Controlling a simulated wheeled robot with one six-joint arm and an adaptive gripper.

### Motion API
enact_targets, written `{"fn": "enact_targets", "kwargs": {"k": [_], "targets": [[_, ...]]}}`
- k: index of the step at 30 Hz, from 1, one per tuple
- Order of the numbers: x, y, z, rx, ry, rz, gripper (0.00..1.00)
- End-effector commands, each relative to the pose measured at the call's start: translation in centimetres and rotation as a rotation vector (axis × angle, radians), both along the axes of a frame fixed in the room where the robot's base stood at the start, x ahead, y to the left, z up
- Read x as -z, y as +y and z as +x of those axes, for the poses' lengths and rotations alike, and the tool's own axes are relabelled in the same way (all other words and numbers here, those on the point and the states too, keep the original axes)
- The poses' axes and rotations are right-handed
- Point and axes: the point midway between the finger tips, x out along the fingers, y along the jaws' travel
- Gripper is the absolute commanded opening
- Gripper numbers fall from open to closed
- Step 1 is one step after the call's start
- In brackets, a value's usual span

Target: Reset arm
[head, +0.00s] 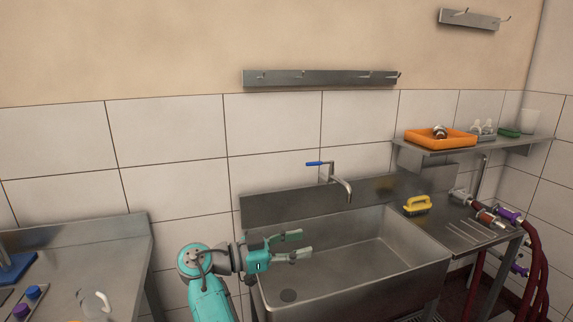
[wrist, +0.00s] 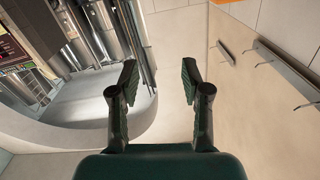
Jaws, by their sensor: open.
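My gripper (head: 300,245) is open and empty in the head view. It is in front of the left part of the steel sink (head: 375,248), with its fingers pointing right. My teal arm comes up from the bottom of the head view. In the wrist view my gripper (wrist: 160,82) has its two dark green fingers wide apart, with nothing between them.
A faucet (head: 341,188) with a blue lever stands behind the sink. A yellow brush (head: 417,205) lies on the drainboard. An orange tray (head: 434,139) is on the wall shelf. Dark red hoses (head: 535,250) hang right.

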Motion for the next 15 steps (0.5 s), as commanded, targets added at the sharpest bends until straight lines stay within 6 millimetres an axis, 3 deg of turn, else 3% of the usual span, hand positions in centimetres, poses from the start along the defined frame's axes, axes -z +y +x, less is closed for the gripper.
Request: {"fn": "enact_targets", "kwargs": {"k": [8, 15], "targets": [[4.1, -1.6, 0.4, -0.065, 0.083, -0.017, 0.47], [10.0, -3.9, 0.5, -0.163, 0.198, -0.036, 0.47]]}}
